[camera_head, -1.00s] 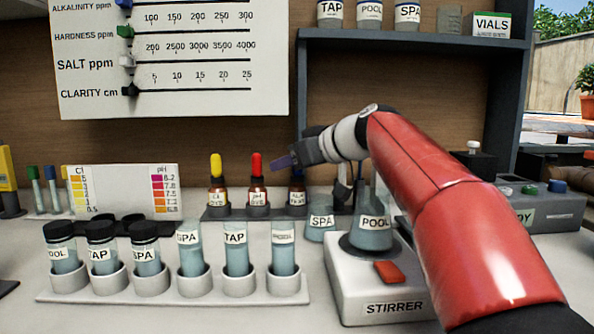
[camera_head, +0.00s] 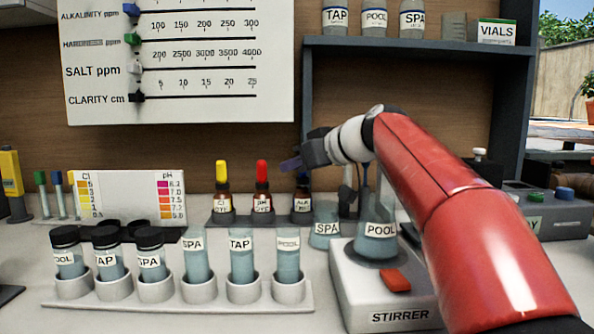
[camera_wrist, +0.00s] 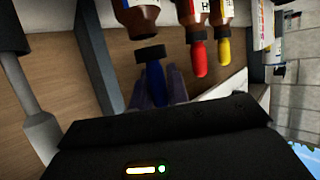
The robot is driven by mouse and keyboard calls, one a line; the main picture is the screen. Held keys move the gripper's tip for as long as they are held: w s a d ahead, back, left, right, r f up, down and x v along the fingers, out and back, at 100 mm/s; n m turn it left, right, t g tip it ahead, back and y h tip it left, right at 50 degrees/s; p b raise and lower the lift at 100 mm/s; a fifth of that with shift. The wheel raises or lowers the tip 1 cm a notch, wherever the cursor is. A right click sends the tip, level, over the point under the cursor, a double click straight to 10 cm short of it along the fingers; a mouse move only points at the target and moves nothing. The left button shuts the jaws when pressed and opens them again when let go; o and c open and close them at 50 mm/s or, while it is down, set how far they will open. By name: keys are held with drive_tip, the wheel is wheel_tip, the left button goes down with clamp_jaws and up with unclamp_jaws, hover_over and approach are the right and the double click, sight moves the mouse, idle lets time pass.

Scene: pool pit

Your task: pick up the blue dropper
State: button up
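The blue dropper (camera_wrist: 155,82) has a slim blue bulb and a black collar, seen in the wrist view just below the neck of a brown bottle (camera_wrist: 139,16). My gripper (camera_wrist: 156,88) has its purple-grey fingers on both sides of the blue bulb. I cannot tell whether they press on it.
The red dropper (camera_head: 262,174) and yellow dropper (camera_head: 222,174) stand to the left in the rack. Vials (camera_head: 241,258) in a white rack stand in front. The stirrer (camera_head: 385,300) with a POOL flask (camera_head: 380,243) is under my arm. A shelf (camera_head: 420,48) is behind.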

wheel_tip(320, 180, up, 7)
drive_tip(key=p, duration=0.2)
drive_tip(key=s+f+b, duration=0.1)
drive_tip(key=s+b, duration=0.4)
drive_tip(key=s, duration=1.4)
drive_tip(key=shift+s, duration=0.3)
drive_tip(key=shift+r, duration=0.1)
drive_tip(key=shift+r+p, duration=0.55)
drive_tip(key=shift+r, duration=0.1)
drive_tip(key=shift+d+r, duration=0.1)
